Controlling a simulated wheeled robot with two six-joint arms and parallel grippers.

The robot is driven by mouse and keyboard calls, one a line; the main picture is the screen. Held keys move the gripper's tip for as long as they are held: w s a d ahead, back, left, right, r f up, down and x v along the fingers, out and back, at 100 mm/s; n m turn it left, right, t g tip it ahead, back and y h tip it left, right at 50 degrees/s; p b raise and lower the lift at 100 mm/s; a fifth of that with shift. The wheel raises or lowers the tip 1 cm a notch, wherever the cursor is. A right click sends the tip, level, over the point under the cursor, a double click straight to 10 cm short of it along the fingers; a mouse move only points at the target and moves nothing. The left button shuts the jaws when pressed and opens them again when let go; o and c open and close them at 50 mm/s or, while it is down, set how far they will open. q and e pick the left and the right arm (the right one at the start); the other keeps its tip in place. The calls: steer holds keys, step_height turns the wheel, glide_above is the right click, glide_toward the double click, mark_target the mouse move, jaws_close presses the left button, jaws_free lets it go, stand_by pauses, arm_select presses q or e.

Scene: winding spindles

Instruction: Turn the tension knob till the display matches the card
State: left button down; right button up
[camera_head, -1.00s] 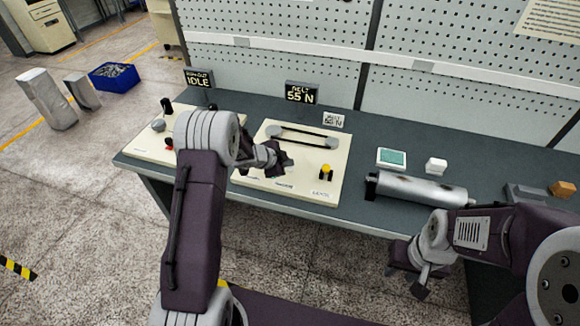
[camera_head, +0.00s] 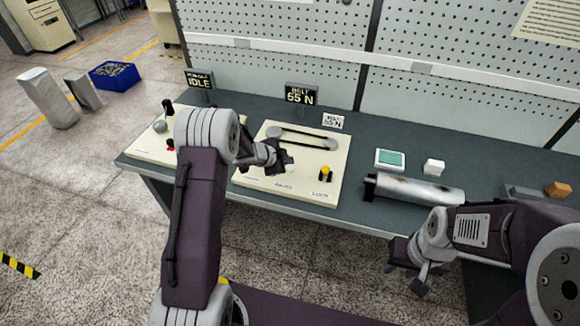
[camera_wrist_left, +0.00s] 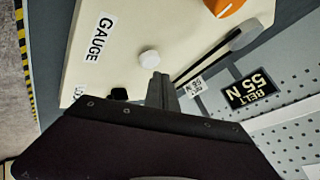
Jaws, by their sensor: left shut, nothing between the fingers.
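The black display (camera_head: 301,94) reads BELT 55 N. The small white card (camera_head: 333,121) in front of it also appears to read 55 N. A yellow-orange knob (camera_head: 325,171) sits at the right of the cream panel (camera_head: 257,183); its white mark shows in the left wrist view (camera_wrist_left: 228,6). My left gripper (camera_head: 286,163) is shut and empty over the panel. In the left wrist view its tips (camera_wrist_left: 159,84) are beside a round white button (camera_wrist_left: 149,58) near the GAUGE label (camera_wrist_left: 100,36); contact is unclear. My right gripper (camera_head: 404,280) is open in front of the table.
A belt on two pulleys (camera_head: 303,138) lies behind the button. A second cream panel (camera_head: 140,150) with an IDLE display (camera_head: 199,79) is at left. A metal roller (camera_head: 415,189), a green-topped box (camera_head: 390,159) and a white block (camera_head: 433,167) are at right.

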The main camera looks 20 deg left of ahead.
mark_target(288, 169)
arm_select(q)
steer(key=shift+r+p, duration=2.6)
steer(key=shift+p, duration=0.2)
steer(key=shift+f, duration=0.1)
steer(key=shift+d, duration=0.1)
